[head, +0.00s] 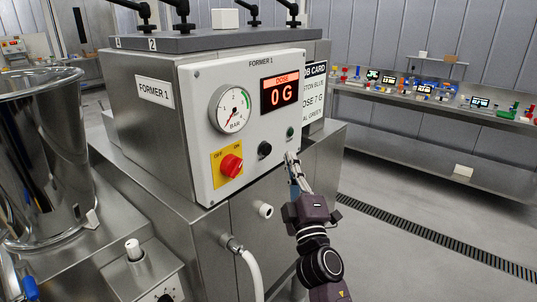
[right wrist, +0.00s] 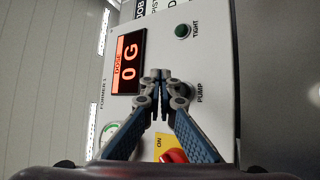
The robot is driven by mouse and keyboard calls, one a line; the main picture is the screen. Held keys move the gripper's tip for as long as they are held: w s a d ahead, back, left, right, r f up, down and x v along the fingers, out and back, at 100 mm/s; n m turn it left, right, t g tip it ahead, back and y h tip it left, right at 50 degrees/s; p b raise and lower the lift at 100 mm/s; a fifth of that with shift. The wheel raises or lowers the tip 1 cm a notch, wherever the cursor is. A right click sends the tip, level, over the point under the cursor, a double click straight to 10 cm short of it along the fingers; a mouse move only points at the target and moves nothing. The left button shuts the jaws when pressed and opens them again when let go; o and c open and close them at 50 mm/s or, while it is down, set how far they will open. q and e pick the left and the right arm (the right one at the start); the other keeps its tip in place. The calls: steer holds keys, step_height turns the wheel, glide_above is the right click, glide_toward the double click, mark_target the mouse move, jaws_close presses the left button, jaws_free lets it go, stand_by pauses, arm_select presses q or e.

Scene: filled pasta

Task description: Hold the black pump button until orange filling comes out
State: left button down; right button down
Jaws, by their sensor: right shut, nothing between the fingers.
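The black pump button (head: 264,149) is on the front panel (head: 207,77) of the machine marked Former 1. My right gripper (head: 290,157) is shut and empty, its tips in front of the panel, to the right of and slightly below the button in the head view. In the right wrist view the shut tips (right wrist: 162,75) cover part of the panel beside the pump button (right wrist: 186,90), which is partly hidden. I cannot tell whether they touch the panel. The dose display (head: 285,92) reads 0 G. No orange filling is visible. My left gripper is not in view.
A green button (head: 290,132), labelled Tight in the wrist view, sits above the gripper. A red rotary switch (head: 231,165) and a pressure gauge (head: 231,110) are left of the pump button. A white outlet (head: 266,210) is below. A steel pot (head: 42,160) stands left; floor is clear at right.

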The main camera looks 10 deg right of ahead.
mark_target(267, 150)
steer(key=shift+w+a+b, duration=0.65)
steer(key=shift+w+a, duration=0.5)
steer(key=shift+w, duration=0.25)
stand_by(0.5)
steer(key=shift+w+a, duration=0.25)
steer(key=shift+w, duration=0.05)
steer(key=shift+w+a+r+b, duration=0.1)
steer(key=shift+w+a+b, duration=0.25)
steer(key=shift+b, duration=0.2)
stand_by(0.5)
steer(key=shift+s+d, duration=0.1)
stand_by(3.2)
steer(key=shift+s+d+p, duration=0.4)
steer(key=shift+s+d, duration=0.1)
steer(key=shift+s, duration=0.1)
